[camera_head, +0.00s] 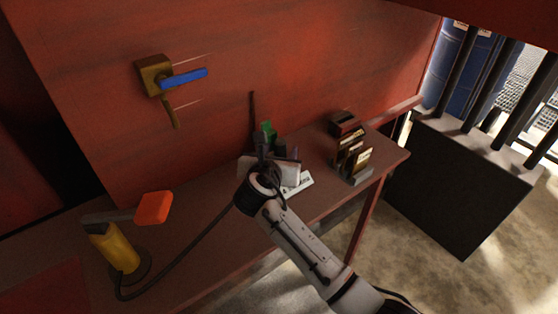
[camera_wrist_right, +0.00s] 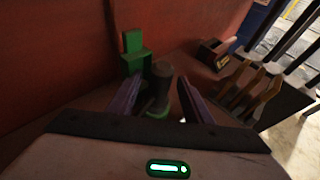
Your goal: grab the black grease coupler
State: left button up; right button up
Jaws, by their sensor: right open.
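In the right wrist view a dark upright cylinder, which looks like the black grease coupler (camera_wrist_right: 161,76), stands with a green ring low at its base. My right gripper (camera_wrist_right: 158,88) is open, with one finger on each side of it; I cannot tell whether either finger touches it. A green block (camera_wrist_right: 134,52) stands just behind it to the left. In the head view my right gripper (camera_head: 268,152) is over the bench near the red wall, and it largely hides the coupler. The green block (camera_head: 267,129) shows just beyond. My left gripper is not in view.
A yellow canister (camera_head: 113,248) with an orange-red handle (camera_head: 154,207) stands at the bench's left, and a black hose (camera_head: 190,250) runs from it towards my right wrist. A dark rack (camera_head: 352,160) is to the right. A blue lever (camera_head: 184,78) is on the wall.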

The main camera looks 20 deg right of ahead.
jog(key=shift+w+d+f, duration=0.2)
jog(key=shift+w+f, duration=0.05)
jog(key=shift+w, duration=0.25)
jog(key=shift+s+r, duration=0.15)
jog(key=shift+c, duration=0.5)
grip_shut()
jog(key=shift+r, duration=0.1)
